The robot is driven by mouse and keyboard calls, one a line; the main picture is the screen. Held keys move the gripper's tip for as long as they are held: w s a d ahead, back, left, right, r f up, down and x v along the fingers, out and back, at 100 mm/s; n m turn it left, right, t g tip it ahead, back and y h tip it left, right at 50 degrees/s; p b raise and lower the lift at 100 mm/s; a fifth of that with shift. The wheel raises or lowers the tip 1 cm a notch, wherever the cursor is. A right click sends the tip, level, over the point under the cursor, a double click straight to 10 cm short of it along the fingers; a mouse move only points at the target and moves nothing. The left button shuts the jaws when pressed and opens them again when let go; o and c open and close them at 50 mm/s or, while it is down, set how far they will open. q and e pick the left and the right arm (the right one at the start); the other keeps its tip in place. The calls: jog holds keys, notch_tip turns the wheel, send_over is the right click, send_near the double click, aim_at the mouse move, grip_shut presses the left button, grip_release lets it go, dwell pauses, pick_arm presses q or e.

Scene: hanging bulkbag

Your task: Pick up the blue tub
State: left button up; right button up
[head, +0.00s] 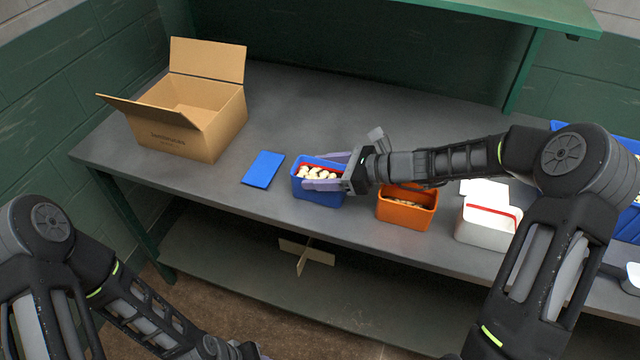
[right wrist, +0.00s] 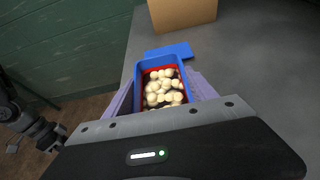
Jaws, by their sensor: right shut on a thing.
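The blue tub (head: 317,190) stands near the front edge of the grey bench, filled with pale round pieces. My right gripper (head: 326,171) reaches it from the right with one finger along each side, and is shut on it. In the right wrist view the tub (right wrist: 139,75) sits between the two purple fingers (right wrist: 160,92), its red inner edge and pale contents showing. I cannot tell whether the tub is clear of the bench top. My left gripper (head: 236,350) is low at the bottom of the head view, mostly cut off, away from the bench.
A flat blue lid (head: 263,169) lies left of the tub. An open cardboard box (head: 185,125) stands at the back left. An orange tub (head: 407,212) and a white tub (head: 484,228) stand to the right. Bare bench (head: 300,110) lies behind the blue tub.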

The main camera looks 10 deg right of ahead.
jog(key=shift+r, duration=0.1)
pick_arm(q)
jog(key=shift+f+b, duration=0.3)
jog(key=shift+b, duration=0.05)
pick_arm(e)
notch_tip(320, 180, up, 10)
jog(key=shift+f, duration=0.1)
dwell(0.7)
